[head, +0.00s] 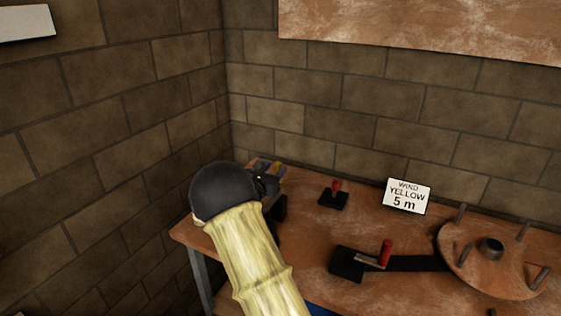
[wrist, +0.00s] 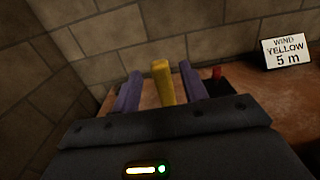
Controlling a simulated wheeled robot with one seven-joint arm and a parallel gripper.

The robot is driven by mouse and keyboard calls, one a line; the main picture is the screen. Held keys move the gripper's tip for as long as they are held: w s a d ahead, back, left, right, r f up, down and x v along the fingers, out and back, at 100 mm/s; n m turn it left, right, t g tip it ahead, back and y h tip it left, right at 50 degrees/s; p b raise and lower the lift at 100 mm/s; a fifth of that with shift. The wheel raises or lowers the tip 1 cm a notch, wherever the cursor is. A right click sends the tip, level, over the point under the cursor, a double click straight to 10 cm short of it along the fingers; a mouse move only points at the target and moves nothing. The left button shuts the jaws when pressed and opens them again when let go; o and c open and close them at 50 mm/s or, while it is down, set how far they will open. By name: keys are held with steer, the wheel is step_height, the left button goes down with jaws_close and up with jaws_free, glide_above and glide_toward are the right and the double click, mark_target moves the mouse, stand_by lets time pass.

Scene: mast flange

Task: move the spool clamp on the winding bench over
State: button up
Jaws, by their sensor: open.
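My gripper (head: 268,180) is over the back left corner of the winding bench, mostly hidden behind my dark wrist in the head view. In the wrist view my gripper (wrist: 160,88) has its two purple fingers apart. A yellow upright bar (wrist: 163,82) stands between them, with a visible gap on each side. A bit of this yellow piece (head: 278,170) shows beside the gripper in the head view. It may be the spool clamp's handle; its lower part is hidden. A small black block with a red knob (head: 334,194) sits to the right, also at the wrist view's right (wrist: 217,74).
The wooden bench (head: 310,235) meets brick walls behind and at left. A crank with a red handle (head: 386,251) and a pegged round disc (head: 480,262) are at right. A sign (head: 407,195) reads "WIND YELLOW 5 m". Bare bench lies between the red-knobbed block and the crank.

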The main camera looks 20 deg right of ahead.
steer(key=x, duration=0.5)
steer(key=shift+w+p, duration=0.1)
steer(key=shift+p, duration=0.3)
jaws_close()
